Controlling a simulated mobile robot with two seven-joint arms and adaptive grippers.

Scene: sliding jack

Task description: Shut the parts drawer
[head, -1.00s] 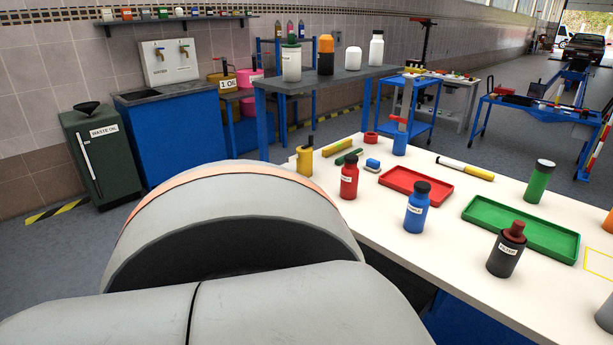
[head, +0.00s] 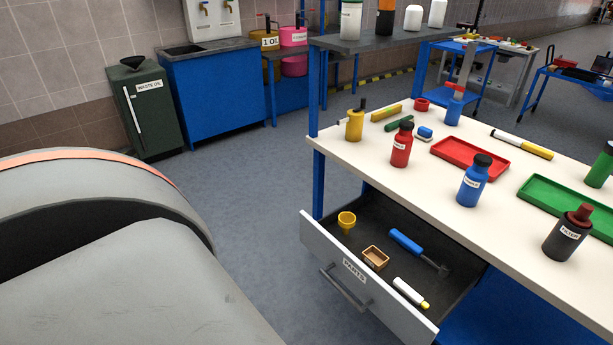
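The parts drawer (head: 365,284) stands pulled out from under the white workbench in the head view. Its grey front carries a "PARTS" label and a bar handle (head: 345,290). Inside lie a yellow cup (head: 346,221), a small tan box (head: 375,257), a blue-handled tool (head: 406,241) and a white tube with a yellow end (head: 410,292). A large grey and orange part of my own body fills the lower left, apart from the drawer in the picture. Neither of my grippers shows.
The workbench top (head: 400,205) holds a red bottle (head: 402,145), a blue bottle (head: 473,181), a dark bottle (head: 568,233), a red tray (head: 470,157) and a green tray (head: 560,200). The floor (head: 250,225) left of the drawer is clear.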

